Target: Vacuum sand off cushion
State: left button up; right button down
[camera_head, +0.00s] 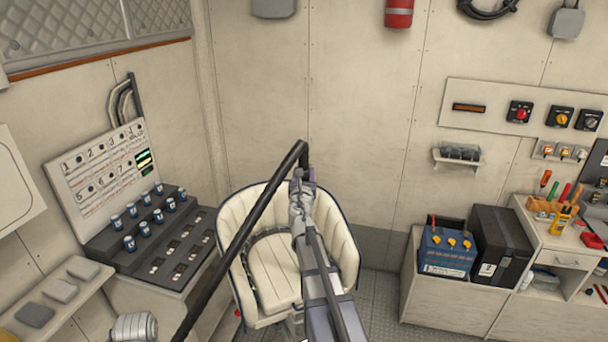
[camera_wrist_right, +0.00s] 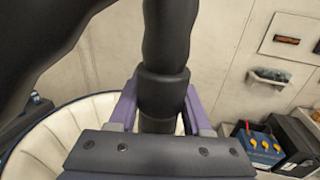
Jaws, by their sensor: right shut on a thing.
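The cream cushioned seat (camera_head: 268,272), with a ribbed curved backrest and dark edging, stands in the middle of the head view. Its rim also shows in the right wrist view (camera_wrist_right: 50,135). My right gripper (camera_head: 301,180) is raised in front of the backrest. In the right wrist view, its purple-grey fingers (camera_wrist_right: 160,112) are shut around a thick black vacuum hose (camera_wrist_right: 165,45). In the head view, the hose (camera_head: 252,222) bends above the gripper and runs down to the lower left. My arm hides part of the seat. I cannot make out sand or a nozzle. My left gripper is not seen.
A sloped switch panel (camera_head: 145,230) with several blue-capped knobs stands left of the seat. A blue battery box (camera_head: 446,252) and a black box (camera_head: 503,246) stand on a low cabinet to the right. A tool bench (camera_head: 555,235) is at far right.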

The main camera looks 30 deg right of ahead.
jog(key=shift+a, duration=0.15)
jog(key=shift+w+a+r, duration=0.1)
jog(key=shift+w+a, duration=0.35)
jog(key=shift+a, duration=0.4)
jog(key=shift+w+a, duration=0.4)
jog(key=shift+a, duration=0.45)
dwell(0.6)
notch_tip(320, 180, up, 8)
jog(key=p, duration=0.8)
